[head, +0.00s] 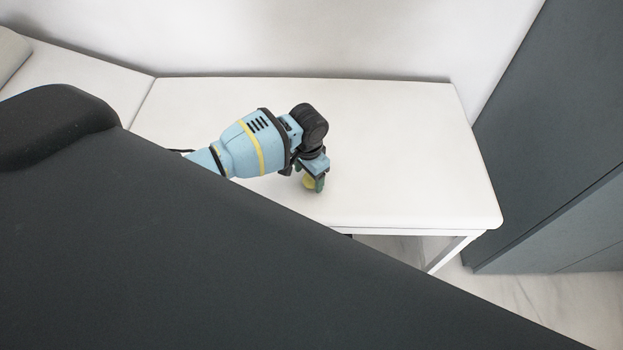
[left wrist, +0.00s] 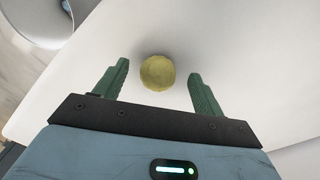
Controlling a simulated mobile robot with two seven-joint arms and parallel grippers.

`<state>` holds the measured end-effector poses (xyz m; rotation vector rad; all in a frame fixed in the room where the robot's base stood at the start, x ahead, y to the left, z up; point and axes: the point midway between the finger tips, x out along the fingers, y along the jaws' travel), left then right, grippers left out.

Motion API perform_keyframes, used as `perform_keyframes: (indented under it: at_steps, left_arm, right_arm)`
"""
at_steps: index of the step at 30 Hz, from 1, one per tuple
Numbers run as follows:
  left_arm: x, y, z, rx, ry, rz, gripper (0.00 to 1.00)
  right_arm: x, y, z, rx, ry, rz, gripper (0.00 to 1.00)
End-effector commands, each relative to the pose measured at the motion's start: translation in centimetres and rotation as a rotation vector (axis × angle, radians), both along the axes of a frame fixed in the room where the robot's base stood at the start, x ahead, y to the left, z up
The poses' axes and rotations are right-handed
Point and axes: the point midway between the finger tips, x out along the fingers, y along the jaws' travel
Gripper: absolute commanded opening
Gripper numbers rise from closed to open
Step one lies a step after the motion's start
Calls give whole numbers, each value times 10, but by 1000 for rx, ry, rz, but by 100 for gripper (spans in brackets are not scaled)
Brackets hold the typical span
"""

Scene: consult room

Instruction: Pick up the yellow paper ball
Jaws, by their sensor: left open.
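The yellow paper ball (left wrist: 157,73) lies on the white couch top in the left wrist view. It sits between and slightly beyond the two green fingers of my left gripper (left wrist: 158,80), with a gap on each side. In the head view the yellow ball (head: 309,183) shows in small part, mostly hidden by the fingers. My left gripper (head: 310,182) is open and low over the couch top (head: 400,150), reaching down at the ball. My right gripper is not in view.
A large dark surface fills the lower left of the head view and hides part of the couch. Dark grey cabinets (head: 560,140) stand at the right. A white wall is behind the couch. The couch top right of the gripper is clear. A round light-coloured object (left wrist: 38,18) shows at the wrist view's top left.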

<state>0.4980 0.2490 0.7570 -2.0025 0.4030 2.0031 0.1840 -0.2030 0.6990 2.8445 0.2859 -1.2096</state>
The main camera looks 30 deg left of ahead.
Motion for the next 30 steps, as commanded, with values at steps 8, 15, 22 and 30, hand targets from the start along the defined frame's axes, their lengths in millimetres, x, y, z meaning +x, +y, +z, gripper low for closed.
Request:
perform_keyframes:
  at_steps: [8,15,22,30]
  left_arm:
    - [0,-1,-17,0,0,-1,70]
    - [0,-1,-17,0,-1,-1,58]
    - [0,-1,-17,0,-1,-1,28]
    - [0,-1,-17,0,-1,-1,22]
  right_arm:
    - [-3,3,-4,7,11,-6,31]
    - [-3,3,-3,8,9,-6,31]
    - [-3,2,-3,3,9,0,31]
    - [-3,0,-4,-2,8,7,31]
